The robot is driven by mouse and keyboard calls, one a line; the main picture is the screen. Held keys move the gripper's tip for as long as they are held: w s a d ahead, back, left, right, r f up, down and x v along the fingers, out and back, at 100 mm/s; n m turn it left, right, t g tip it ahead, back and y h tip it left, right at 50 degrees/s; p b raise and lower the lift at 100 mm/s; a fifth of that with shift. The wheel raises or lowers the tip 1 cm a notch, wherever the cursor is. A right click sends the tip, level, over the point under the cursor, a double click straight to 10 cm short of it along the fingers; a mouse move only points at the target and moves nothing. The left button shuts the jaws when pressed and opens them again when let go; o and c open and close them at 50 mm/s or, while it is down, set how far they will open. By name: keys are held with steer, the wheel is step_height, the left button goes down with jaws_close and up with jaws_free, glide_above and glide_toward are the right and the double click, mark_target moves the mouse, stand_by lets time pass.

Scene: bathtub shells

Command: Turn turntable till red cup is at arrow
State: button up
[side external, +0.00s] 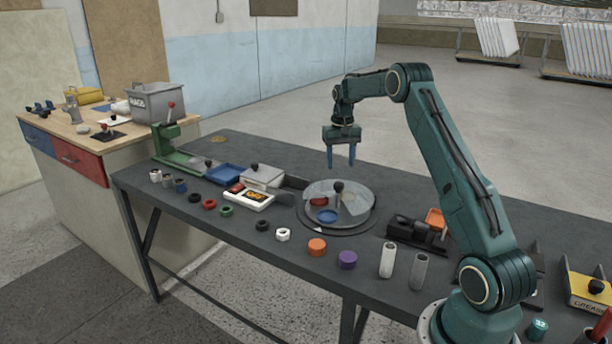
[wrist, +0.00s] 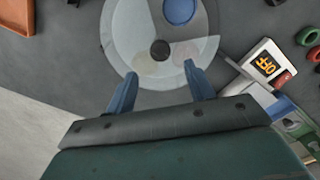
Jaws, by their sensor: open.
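The round turntable (side external: 365,208) sits on the grey table, with a pale see-through cover and a dark centre knob (side external: 338,187). A red cup (side external: 318,201) shows at its left side and a blue cup (side external: 327,216) at its front. A small white mark, likely the arrow (side external: 318,229), lies at the front rim. My gripper (side external: 341,164) is open and empty, pointing down above the turntable. In the wrist view the fingers (wrist: 160,72) are spread on either side below the knob (wrist: 160,50). The blue cup (wrist: 180,10) is clear there; only a faint pinkish patch shows under the cover.
A white box with an orange display (side external: 249,198) and several coloured rings lie left of the turntable. An orange cap (side external: 317,247) and a purple cap (side external: 347,260) stand in front. A black fixture (side external: 415,232) is close on the right. The table behind the turntable is clear.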

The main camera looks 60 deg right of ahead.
mark_target(339, 184)
step_height(339, 184, down, 8)
steer(key=shift+r, duration=0.15)
stand_by(0.3)
jaws_close()
